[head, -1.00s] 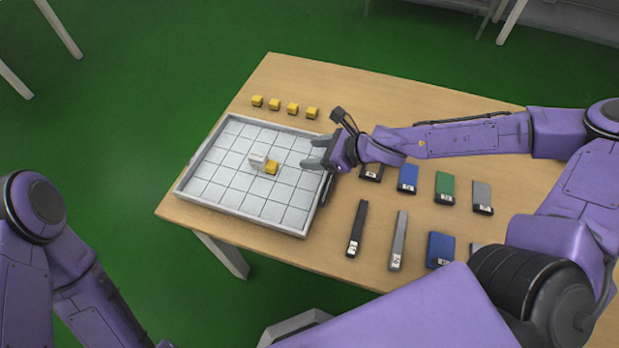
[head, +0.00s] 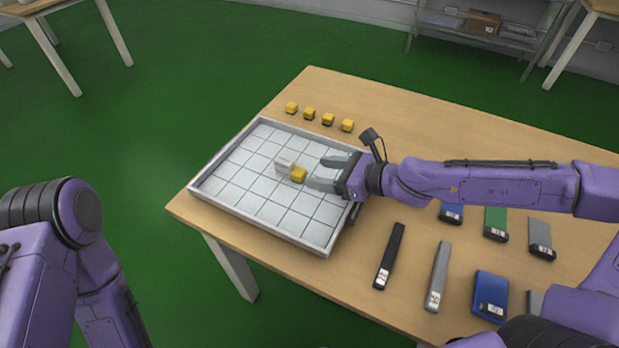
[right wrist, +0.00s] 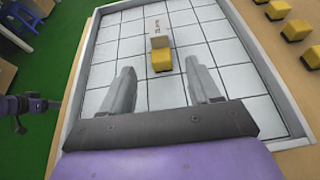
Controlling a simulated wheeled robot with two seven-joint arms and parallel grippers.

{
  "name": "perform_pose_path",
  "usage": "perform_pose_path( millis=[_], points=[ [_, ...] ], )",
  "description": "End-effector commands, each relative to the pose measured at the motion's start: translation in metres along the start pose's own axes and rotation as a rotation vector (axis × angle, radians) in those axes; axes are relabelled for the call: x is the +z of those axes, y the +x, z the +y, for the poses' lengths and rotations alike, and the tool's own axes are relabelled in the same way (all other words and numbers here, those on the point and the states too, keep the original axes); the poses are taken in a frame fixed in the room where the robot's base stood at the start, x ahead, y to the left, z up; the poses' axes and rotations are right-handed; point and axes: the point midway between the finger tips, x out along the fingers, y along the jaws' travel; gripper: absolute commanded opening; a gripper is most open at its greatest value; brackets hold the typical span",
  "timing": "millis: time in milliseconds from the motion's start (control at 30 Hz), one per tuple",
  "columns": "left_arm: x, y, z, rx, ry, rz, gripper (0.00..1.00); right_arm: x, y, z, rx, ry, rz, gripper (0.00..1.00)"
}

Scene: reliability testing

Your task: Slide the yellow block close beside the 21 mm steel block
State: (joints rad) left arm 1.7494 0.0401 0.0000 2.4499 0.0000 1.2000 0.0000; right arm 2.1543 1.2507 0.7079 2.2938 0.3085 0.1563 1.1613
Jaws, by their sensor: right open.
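The yellow block (head: 299,174) stands on the gridded floor of a shallow tray. The pale grey block (head: 284,164), apparently the steel one, stands just left of it; I cannot tell whether they touch. My right gripper (head: 316,172) is open and empty, reaching in over the tray from the right. Its fingertips point at the yellow block, one to each side of its line.
The grey tray (head: 262,213) has a raised rim on the wooden table (head: 420,118). Several spare yellow blocks (head: 328,119) stand in a row behind it. A black bar (head: 390,255), a grey bar (head: 438,275) and several flat cases lie to the right. Most tray squares are bare.

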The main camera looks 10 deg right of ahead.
Motion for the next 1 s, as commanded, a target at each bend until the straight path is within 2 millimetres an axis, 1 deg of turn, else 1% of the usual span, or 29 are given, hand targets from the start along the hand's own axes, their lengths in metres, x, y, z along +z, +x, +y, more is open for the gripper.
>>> perform_pose_path(
  millis=[33,67,200,300,400,500,767,800,867,900,933,967,1000],
  points=[
    [0.006,0.014,0.001,0.0,0.0,0.0,0.53,-0.009,0.014,0.001,0.003,0.0,0.004,0.62],
    [0.007,0.017,0.002,0.0,0.0,0.0,0.53,-0.009,0.02,0.002,0.004,0.001,0.003,0.62],
    [0.01,0.025,0.002,0.0,0.0,0.0,0.53,-0.005,0.044,0.001,0.003,0.002,0.001,0.62],
    [0.011,0.026,0.003,0.0,0.0,0.0,0.53,-0.002,0.057,0.001,0.002,0.001,0.002,0.62],
    [0.011,0.028,0.003,0.0,0.0,0.0,0.53,-0.001,0.065,0.001,0.001,0.002,0.0,0.62],
    [0.011,0.028,0.003,0.0,0.0,0.0,0.53,0.0,0.069,0.0,0.0,0.003,-0.001,0.62],
    [0.011,0.028,0.003,0.0,0.0,0.0,0.53,0.001,0.069,0.0,0.0,0.003,-0.001,0.62],
    [0.011,0.028,0.003,0.0,0.0,0.0,0.53,0.001,0.069,0.0,0.0,0.003,-0.001,0.49],
    [0.011,0.028,0.003,0.0,0.0,0.0,0.53,0.001,0.069,0.0,0.0,0.003,-0.001,0.29],
    [0.011,0.028,0.003,0.0,0.0,0.0,0.53,0.001,0.069,0.0,0.0,0.003,-0.001,0.16],
    [0.011,0.028,0.003,0.0,0.0,0.0,0.53,0.001,0.069,0.0,0.0,0.003,-0.001,0.06],
    [0.011,0.028,0.003,0.0,0.0,0.001,0.53,0.001,0.069,0.0,0.0,0.003,-0.001,0.0],
    [0.011,0.028,0.003,0.0,0.0,0.0,0.53,0.001,0.069,0.0,0.0,0.003,-0.001,0.39]
  ],
)
